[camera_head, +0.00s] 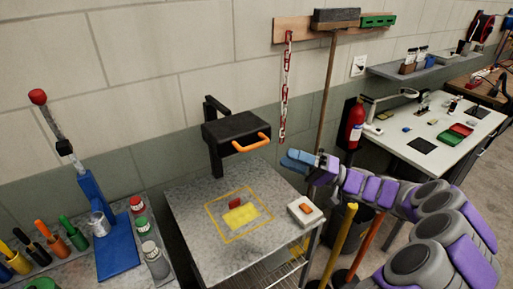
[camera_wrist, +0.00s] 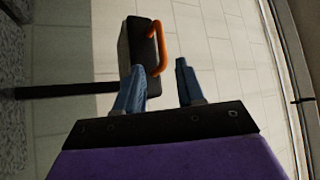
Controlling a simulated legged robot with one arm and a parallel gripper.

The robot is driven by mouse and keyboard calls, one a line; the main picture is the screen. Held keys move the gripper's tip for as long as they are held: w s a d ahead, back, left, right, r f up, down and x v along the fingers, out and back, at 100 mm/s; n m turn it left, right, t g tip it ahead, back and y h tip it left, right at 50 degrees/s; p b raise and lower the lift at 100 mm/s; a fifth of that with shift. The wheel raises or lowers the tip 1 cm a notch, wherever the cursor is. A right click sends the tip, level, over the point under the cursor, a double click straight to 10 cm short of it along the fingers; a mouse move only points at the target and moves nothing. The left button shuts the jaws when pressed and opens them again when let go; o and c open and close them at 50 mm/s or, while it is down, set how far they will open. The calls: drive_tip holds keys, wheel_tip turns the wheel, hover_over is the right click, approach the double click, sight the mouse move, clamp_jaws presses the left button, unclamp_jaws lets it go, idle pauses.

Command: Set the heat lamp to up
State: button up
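The heat lamp (camera_head: 237,129) is a black box with an orange handle (camera_head: 252,143) on its front, held on a black bracket (camera_head: 214,140) above a grey table. It looks roughly level, apart from the tabletop. My gripper (camera_head: 289,158) is to the right of the handle in the head view, with its blue fingers toward the lamp. In the wrist view the fingers (camera_wrist: 160,66) are apart with nothing held. The lamp (camera_wrist: 138,48) and its orange handle (camera_wrist: 157,45) show ahead, the handle lying across the gap between the fingertips. I see no contact.
Below the lamp, the table (camera_head: 188,203) has a yellow outlined square with a yellow patch and a red piece. A white block with an orange top (camera_head: 305,210) sits at its right. A red-white chain (camera_head: 287,85) and a broom handle (camera_head: 322,105) hang behind my gripper.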

sight(257, 145)
drive_tip(key=b+x, duration=0.1)
drive_tip(key=x, duration=0.9)
drive_tip(key=shift+a+r, duration=0.2)
drive_tip(key=shift+a, duration=0.05)
clamp_jaws()
